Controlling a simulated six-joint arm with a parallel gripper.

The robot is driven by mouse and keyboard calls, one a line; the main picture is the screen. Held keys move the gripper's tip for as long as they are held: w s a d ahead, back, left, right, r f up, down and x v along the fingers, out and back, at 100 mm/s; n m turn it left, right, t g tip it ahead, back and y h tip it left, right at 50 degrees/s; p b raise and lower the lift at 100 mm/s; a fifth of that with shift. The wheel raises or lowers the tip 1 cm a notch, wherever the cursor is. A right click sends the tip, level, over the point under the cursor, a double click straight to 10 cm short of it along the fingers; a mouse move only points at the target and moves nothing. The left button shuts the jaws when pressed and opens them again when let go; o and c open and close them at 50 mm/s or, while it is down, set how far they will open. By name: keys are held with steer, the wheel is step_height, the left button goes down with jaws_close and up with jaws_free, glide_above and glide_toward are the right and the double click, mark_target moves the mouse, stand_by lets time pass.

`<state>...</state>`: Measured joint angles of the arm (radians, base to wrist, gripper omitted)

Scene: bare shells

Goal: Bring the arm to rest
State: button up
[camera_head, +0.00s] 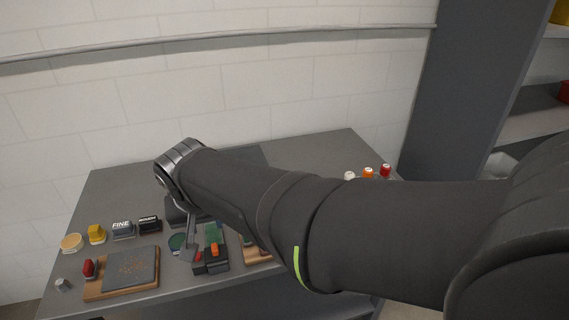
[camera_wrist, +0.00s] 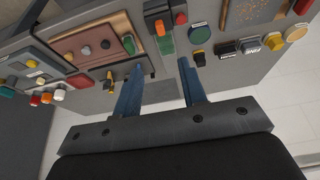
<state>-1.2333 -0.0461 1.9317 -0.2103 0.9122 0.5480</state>
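My gripper (camera_head: 189,246) hangs over the front middle of the grey table (camera_head: 310,152) in the head view, at the end of my dark arm. In the wrist view, the two blue fingers of my gripper (camera_wrist: 160,66) stand well apart with nothing between them. The gripper is open and empty. In the head view it overlaps the area by a green disc (camera_head: 176,241) and a dark tool with an orange part (camera_head: 214,249). I cannot tell its exact height, but no contact shows. My arm hides much of the table's middle and right.
Behind are a yellow block (camera_head: 96,234), a FINE block (camera_head: 123,231) and a ROUGH block (camera_head: 149,225). Orange (camera_head: 368,173) and red (camera_head: 386,170) capped containers stand right.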

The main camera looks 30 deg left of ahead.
mark_target(215, 248)
stand_by(0.4)
steer(key=x, duration=1.7)
steer(key=shift+w+f, duration=0.1)
steer(key=shift+f, duration=0.1)
steer(key=shift+a, duration=0.1)
steer(key=shift+r, duration=0.1)
